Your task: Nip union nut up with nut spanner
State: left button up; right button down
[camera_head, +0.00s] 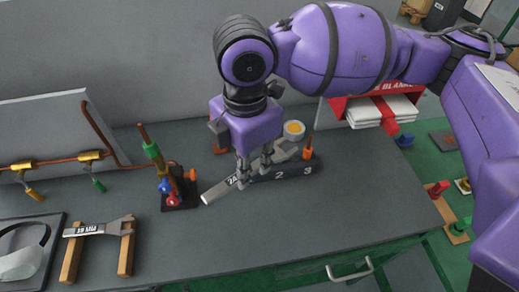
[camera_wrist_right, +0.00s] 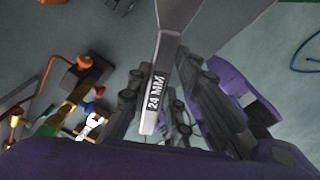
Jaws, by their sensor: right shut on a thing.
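My right gripper (camera_head: 254,168) comes down from above and is shut on a grey spanner (camera_head: 217,191). In the right wrist view the spanner's handle (camera_wrist_right: 172,45) runs between the fingers and reads 24 MM. Its handle end points to the lower left in the head view; its other end is partly hidden by the gripper. A second spanner (camera_head: 100,228) lies across two wooden blocks at the left. A small fitting assembly (camera_head: 172,190) with red and blue parts and a green-sleeved copper pipe stands left of the held spanner. I cannot make out the union nut for certain. My left gripper is not in view.
A dark rack (camera_head: 288,172) numbered 2 and 3 lies by the gripper. A copper pipe (camera_head: 50,163) with brass valves runs along a panel (camera_head: 62,120) at the left. A visor (camera_head: 22,262) lies on a dark mat. The front middle of the bench (camera_head: 250,230) is clear.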

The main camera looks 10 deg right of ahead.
jog(key=n, duration=0.3)
jog(key=shift+s+a, duration=0.3)
jog(key=shift+s, duration=0.1)
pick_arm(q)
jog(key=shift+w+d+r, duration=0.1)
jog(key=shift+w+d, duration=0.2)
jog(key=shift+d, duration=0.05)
pick_arm(e)
jog(key=s+n, duration=0.1)
jog(key=n, duration=0.5)
jog(key=s+a+n, duration=0.1)
jog(key=s+n, duration=0.1)
jog(key=n, duration=0.5)
jog(key=s+a+n, duration=0.1)
jog(key=n, duration=0.5)
jog(key=shift+s+f+n, duration=0.4)
jog(key=shift+d, duration=0.1)
